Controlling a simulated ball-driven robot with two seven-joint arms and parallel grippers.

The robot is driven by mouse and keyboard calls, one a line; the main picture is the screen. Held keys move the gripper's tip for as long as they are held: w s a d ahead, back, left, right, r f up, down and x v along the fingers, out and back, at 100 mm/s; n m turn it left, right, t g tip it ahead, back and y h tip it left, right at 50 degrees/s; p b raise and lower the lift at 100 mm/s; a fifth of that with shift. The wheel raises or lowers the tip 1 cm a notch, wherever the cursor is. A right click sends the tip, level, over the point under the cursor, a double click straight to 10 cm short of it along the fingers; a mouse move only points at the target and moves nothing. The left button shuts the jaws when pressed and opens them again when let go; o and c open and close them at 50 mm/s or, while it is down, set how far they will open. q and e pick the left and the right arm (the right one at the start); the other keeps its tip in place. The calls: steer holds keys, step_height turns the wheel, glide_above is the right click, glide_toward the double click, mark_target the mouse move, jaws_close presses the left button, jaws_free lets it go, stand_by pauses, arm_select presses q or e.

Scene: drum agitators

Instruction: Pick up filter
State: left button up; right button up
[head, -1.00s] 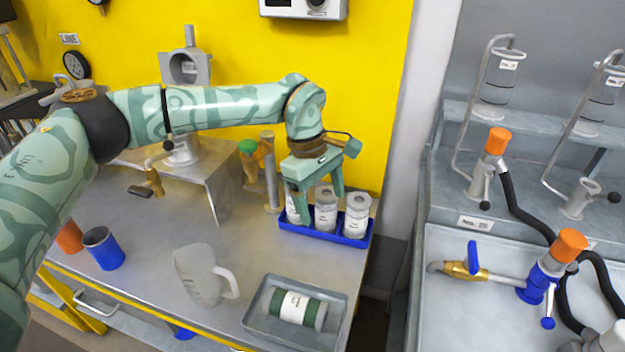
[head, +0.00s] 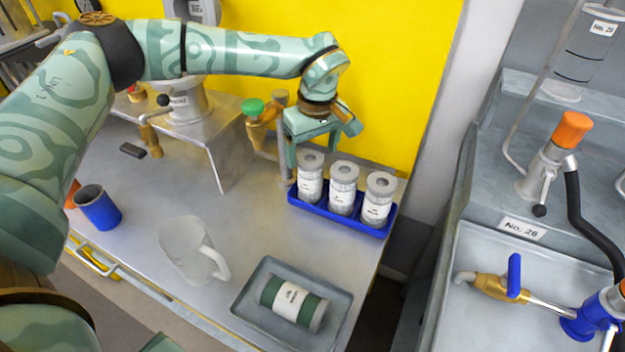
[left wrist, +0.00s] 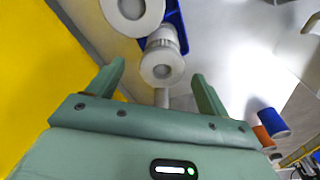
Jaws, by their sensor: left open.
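Three white cylinders with grey tops and labels, filter-like, stand upright in a blue tray (head: 345,222) at the table's back right: a left one (head: 310,182), a middle one (head: 342,190) and a right one (head: 378,200). A cylinder with green bands (head: 291,301) lies on its side in a grey tray (head: 243,303). The labels are too small to read. In the left wrist view, one cylinder top (left wrist: 162,65) appears between the open fingers. My right gripper is out of view.
A clear jug (head: 190,250) and a blue cup (head: 98,208) stand on the table. A metal stand and a tap with a green knob (head: 252,106) are left of my gripper. A yellow wall (head: 400,80) rises behind. A sink with hoses is at the right.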

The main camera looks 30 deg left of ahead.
mark_target(310, 158)
arm_select(q)
steer(key=f+b, duration=0.1)
steer(key=f, duration=0.2)
steer(key=a+f+b, duration=0.1)
steer(key=f, duration=0.1)
steer(key=shift+w+f+b, duration=0.15)
steer(key=shift+f+b, duration=0.15)
steer(key=shift+b, duration=0.05)
steer(key=shift+r, duration=0.2)
steer(key=c, duration=1.1)
